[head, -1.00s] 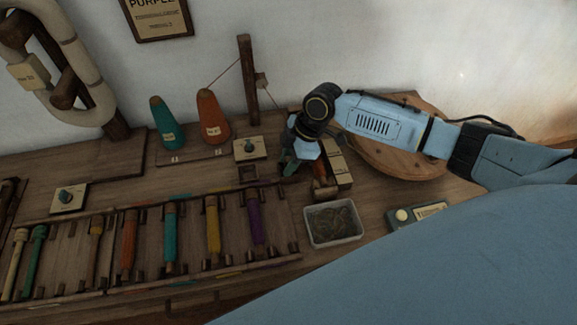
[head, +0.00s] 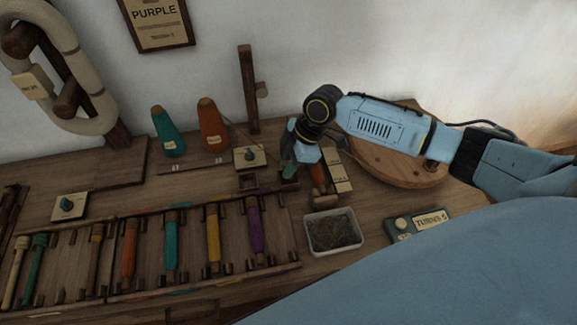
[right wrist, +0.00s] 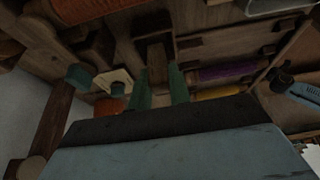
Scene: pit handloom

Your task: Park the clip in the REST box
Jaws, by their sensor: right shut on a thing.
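My right gripper (head: 289,170) points down over the bench, just right of the small dial card. Its green fingers also show in the right wrist view (right wrist: 160,88). A small dark wooden box (head: 248,182) is close to the left of the fingertips. A narrow holder with cream labels (head: 341,178) stands just right of the gripper. I cannot read REST on either, so I cannot tell which is the REST box. My left gripper is not in view.
Teal (head: 169,134) and orange (head: 212,127) cones and a wooden post (head: 249,92) stand behind. A rack of coloured bobbins (head: 212,238) lies in front. A grey bin (head: 334,231), a TURNS counter (head: 431,220) and a round wooden board (head: 390,168) are to the right.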

